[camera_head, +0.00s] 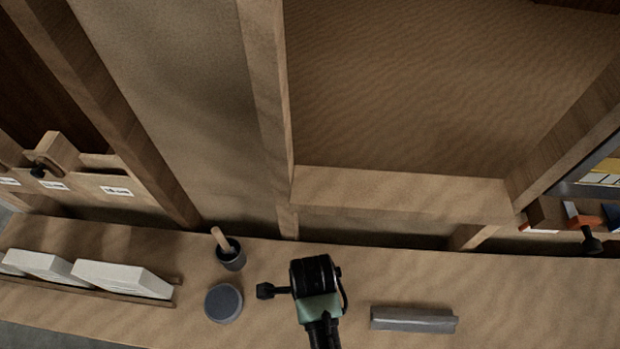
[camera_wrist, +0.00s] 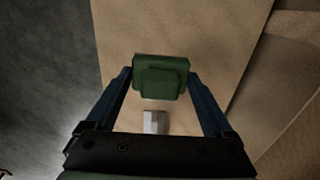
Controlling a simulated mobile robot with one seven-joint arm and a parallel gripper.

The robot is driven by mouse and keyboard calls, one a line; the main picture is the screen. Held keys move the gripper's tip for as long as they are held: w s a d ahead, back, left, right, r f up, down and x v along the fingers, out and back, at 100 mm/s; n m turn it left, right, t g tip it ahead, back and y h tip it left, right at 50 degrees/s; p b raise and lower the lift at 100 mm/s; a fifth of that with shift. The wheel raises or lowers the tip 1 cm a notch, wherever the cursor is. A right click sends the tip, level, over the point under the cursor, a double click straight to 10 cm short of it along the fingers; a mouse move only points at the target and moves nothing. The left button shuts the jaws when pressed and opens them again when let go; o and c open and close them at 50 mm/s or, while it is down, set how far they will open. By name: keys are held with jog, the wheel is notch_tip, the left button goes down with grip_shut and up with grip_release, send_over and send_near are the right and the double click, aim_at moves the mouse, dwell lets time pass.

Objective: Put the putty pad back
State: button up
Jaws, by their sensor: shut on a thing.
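My gripper (camera_wrist: 160,80) is shut on a dark green block, which I take to be the putty pad (camera_wrist: 160,64). The pad sits between the two blue fingertips in the wrist view and has a smaller raised block on its near face. Behind it is the tan wooden bench top.
On the bench (camera_head: 520,290) are a grey bar (camera_head: 413,320) at right, a round grey-blue disc (camera_head: 223,303), a dark cup (camera_head: 231,256) with a wooden handle, and white blocks (camera_head: 121,278) in a rack at left. A small pale grey block (camera_wrist: 154,122) shows in the wrist view.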

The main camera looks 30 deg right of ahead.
jog(key=shift+f, duration=3.6)
jog(key=shift+f, duration=0.15)
jog(key=o, duration=1)
jog(key=shift+o, duration=0.2)
notch_tip(320, 180, up, 12)
jog(key=shift+r, duration=0.15)
